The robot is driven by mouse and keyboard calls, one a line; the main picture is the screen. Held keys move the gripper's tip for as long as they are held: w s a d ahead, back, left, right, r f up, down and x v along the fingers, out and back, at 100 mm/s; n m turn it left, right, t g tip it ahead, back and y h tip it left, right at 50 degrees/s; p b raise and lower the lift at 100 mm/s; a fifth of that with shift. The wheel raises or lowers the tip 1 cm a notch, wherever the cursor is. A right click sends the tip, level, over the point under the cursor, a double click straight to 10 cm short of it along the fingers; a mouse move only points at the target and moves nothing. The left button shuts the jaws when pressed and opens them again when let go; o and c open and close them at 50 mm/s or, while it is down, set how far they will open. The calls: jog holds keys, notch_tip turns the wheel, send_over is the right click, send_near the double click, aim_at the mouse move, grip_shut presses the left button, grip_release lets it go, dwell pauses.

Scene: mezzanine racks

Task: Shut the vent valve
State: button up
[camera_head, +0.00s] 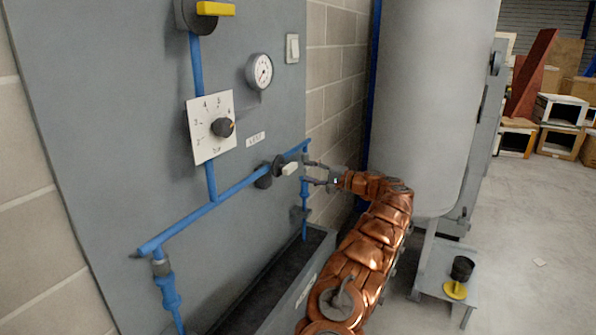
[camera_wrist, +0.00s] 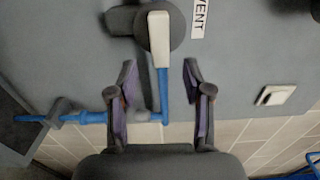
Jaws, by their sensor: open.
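The vent valve has a white lever handle (camera_head: 290,169) on a round grey hub, beside the VENT label (camera_head: 256,138) on the grey panel. In the wrist view the handle (camera_wrist: 158,38) lies roughly in line with the blue pipe (camera_wrist: 163,95). My gripper (camera_head: 307,173) is just right of the handle in the head view. In the wrist view my gripper (camera_wrist: 159,75) is open, with one finger on each side of the pipe's line. The handle's free end is just ahead of the gap between the fingertips. The gripper appears empty; I cannot tell whether it touches anything.
The panel (camera_head: 100,120) also carries a yellow-handled valve (camera_head: 215,8), a numbered dial with a black knob (camera_head: 222,127), a gauge (camera_head: 260,71) and a switch (camera_head: 292,48). A trough (camera_head: 292,300) lies below.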

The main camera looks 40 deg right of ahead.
jog(key=shift+v, duration=2.2)
